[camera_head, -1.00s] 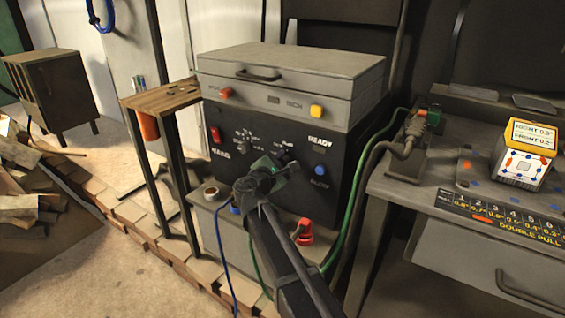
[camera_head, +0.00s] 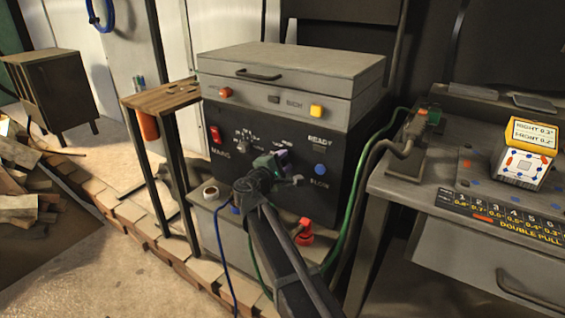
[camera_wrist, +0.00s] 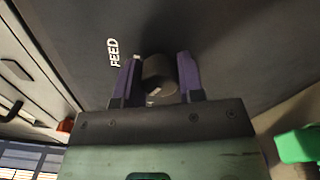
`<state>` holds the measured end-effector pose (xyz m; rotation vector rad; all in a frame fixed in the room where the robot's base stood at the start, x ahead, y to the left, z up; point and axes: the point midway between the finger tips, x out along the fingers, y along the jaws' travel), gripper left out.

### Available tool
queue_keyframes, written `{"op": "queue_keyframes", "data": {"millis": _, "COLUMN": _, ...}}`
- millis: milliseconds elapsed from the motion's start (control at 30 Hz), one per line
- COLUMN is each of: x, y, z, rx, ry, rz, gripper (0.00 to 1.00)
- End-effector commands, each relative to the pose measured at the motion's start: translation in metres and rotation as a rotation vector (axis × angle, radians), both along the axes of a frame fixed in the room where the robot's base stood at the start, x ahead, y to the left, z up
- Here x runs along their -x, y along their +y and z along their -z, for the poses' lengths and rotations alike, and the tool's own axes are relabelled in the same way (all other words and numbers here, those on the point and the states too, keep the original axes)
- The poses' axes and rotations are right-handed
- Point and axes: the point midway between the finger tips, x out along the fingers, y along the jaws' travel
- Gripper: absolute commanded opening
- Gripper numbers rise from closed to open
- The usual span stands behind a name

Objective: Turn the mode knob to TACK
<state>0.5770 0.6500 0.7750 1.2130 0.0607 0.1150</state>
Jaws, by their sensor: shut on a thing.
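A dark round knob (camera_wrist: 160,76) stands on the machine's dark front panel, beside a white FEED label in the wrist view. My gripper (camera_wrist: 157,72) is shut on this knob, with one purple finger on each side. In the head view my gripper (camera_head: 282,158) is at the panel's upper middle and hides the held knob. Another knob (camera_head: 243,141), with several small labels around it, sits to the left on the same panel, apart from my gripper. Its lettering is too small to read, so I cannot tell where it points.
A red switch (camera_head: 215,134) is left on the panel and a blue button (camera_head: 320,169) right. A red plug (camera_head: 304,232) is below. Green and dark cables run on the right, near a grey bench (camera_head: 400,196). A small wooden-topped stand (camera_head: 160,99) is at the left.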

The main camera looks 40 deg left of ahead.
Motion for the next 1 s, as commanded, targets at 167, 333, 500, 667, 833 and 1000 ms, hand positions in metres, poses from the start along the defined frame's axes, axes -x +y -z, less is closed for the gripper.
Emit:
{"op": "queue_keyframes", "data": {"millis": 167, "x": 0.0003, "y": 0.0, "z": 0.0003, "rx": -0.137, "ry": 0.011, "rz": 0.0, "gripper": 0.12}}
{"op": "queue_keyframes", "data": {"millis": 333, "x": 0.0003, "y": 0.0, "z": 0.0002, "rx": -0.242, "ry": 0.02, "rz": 0.001, "gripper": 0.12}}
{"op": "queue_keyframes", "data": {"millis": 500, "x": 0.0004, "y": -0.0001, "z": 0.0002, "rx": -0.314, "ry": 0.027, "rz": 0.001, "gripper": 0.12}}
{"op": "queue_keyframes", "data": {"millis": 667, "x": 0.0004, "y": -0.0001, "z": 0.0002, "rx": -0.347, "ry": 0.029, "rz": 0.001, "gripper": 0.12}}
{"op": "queue_keyframes", "data": {"millis": 833, "x": 0.0004, "y": -0.0001, "z": 0.0002, "rx": -0.356, "ry": 0.03, "rz": 0.001, "gripper": 0.12}}
{"op": "queue_keyframes", "data": {"millis": 1000, "x": 0.0004, "y": -0.0001, "z": 0.0002, "rx": -0.356, "ry": 0.03, "rz": 0.001, "gripper": 0.12}}
